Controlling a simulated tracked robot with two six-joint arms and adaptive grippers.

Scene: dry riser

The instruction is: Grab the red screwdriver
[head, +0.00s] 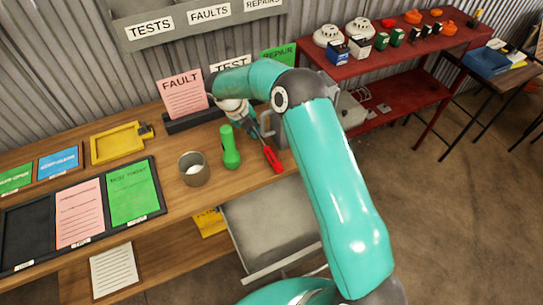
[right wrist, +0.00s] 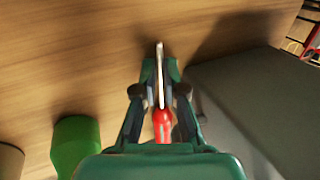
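The red screwdriver (head: 272,159) shows its red handle near the bench's front edge in the head view, pointing toward the front. My right gripper (head: 257,136) is at its shaft, behind the handle. In the right wrist view the pale shaft lies between the two fingertips of my right gripper (right wrist: 160,78), which appear closed against it on both sides. The red handle (right wrist: 162,125) shows below, partly hidden by the gripper body. Whether the screwdriver touches the bench is unclear. My left gripper is not in view.
A green bottle-like object (head: 230,148) and a grey cup (head: 194,169) stand left of the screwdriver on the wooden bench (head: 240,184). A grey box-like object (right wrist: 255,95) is close on the right in the wrist view. A FAULT card (head: 183,95) stands behind.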

